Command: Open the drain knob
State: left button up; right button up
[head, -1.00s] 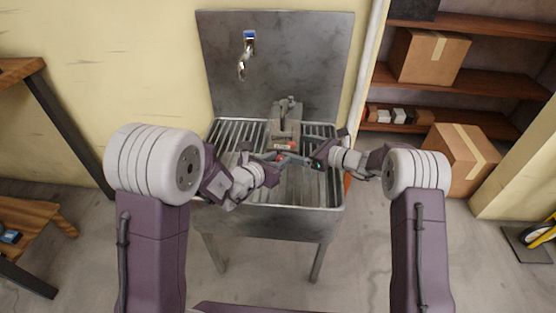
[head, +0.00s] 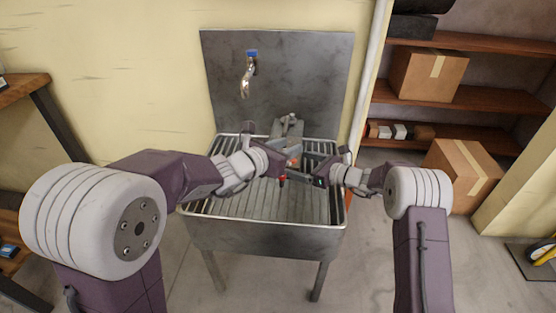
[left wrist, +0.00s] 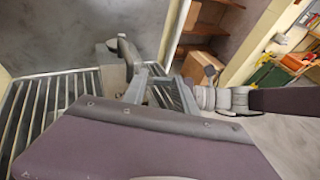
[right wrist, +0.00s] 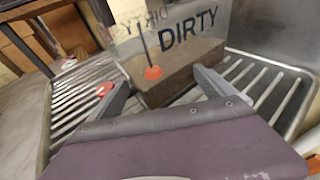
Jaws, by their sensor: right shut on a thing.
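A grey tank (right wrist: 185,70) marked DIRTY in the right wrist view stands on the slatted metal sink top. An orange-red knob (right wrist: 152,72) is on its side, and a red ring-shaped piece (right wrist: 104,88) shows beside a finger. In the head view the tank (head: 289,124) is partly hidden by my grippers. My right gripper (head: 318,170) is shut on the tank, its fingers on either side in the right wrist view. My left gripper (head: 282,168) is at the tank's near left; its fingers (left wrist: 158,82) look apart with a gap, and I see nothing held.
The sink's slatted top (head: 250,205) is clear in front. A tap (head: 248,80) hangs on the metal backsplash (head: 300,70). Shelves with a cardboard box (head: 428,76) stand at the right, and another box (head: 462,172) sits below. A wooden bench is at the left edge.

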pick_arm(q)
jog(key=s+d+m+g+h, duration=0.3)
jog(key=m+h, duration=0.1)
jog(key=m, duration=0.1)
jog(key=s+a+f+n+g+y, duration=0.1)
jog(key=a+f, duration=0.3)
jog(key=a, duration=0.4)
jog(key=s+a+f, duration=0.2)
jog(key=a+f, duration=0.2)
jog(key=a, duration=0.3)
jog(key=x, duration=1.2)
jog(key=shift+w, duration=0.3)
